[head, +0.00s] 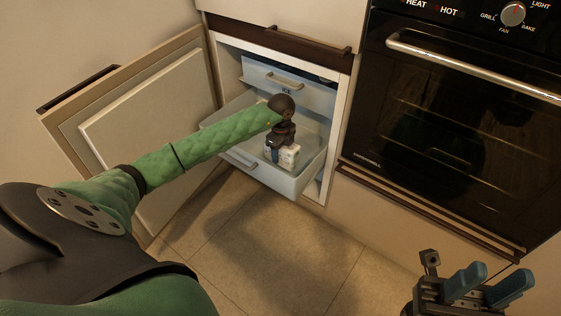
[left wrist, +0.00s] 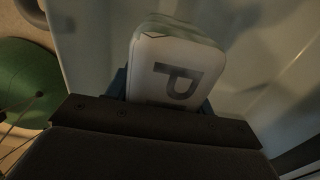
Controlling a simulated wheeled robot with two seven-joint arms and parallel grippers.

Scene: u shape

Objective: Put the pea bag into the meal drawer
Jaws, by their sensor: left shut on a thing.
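The pea bag (head: 288,158) is a small white block with dark marks. The left wrist view shows a large dark P on the pea bag (left wrist: 178,68). My left gripper (head: 279,150) points down and is shut on it, inside the outline of the pulled-out lower drawer (head: 302,178). I cannot tell whether the bag touches the drawer floor. The drawer is pale and translucent, with a handle on its front; no label on it is readable. My right gripper (head: 487,284) is empty at the bottom right, its blue fingers apart.
A closed drawer marked ICE (head: 289,90) sits above the open one. The cabinet door (head: 150,105) stands wide open on the left. The oven (head: 450,120) with its bar handle is on the right. The tiled floor (head: 250,250) in front is clear.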

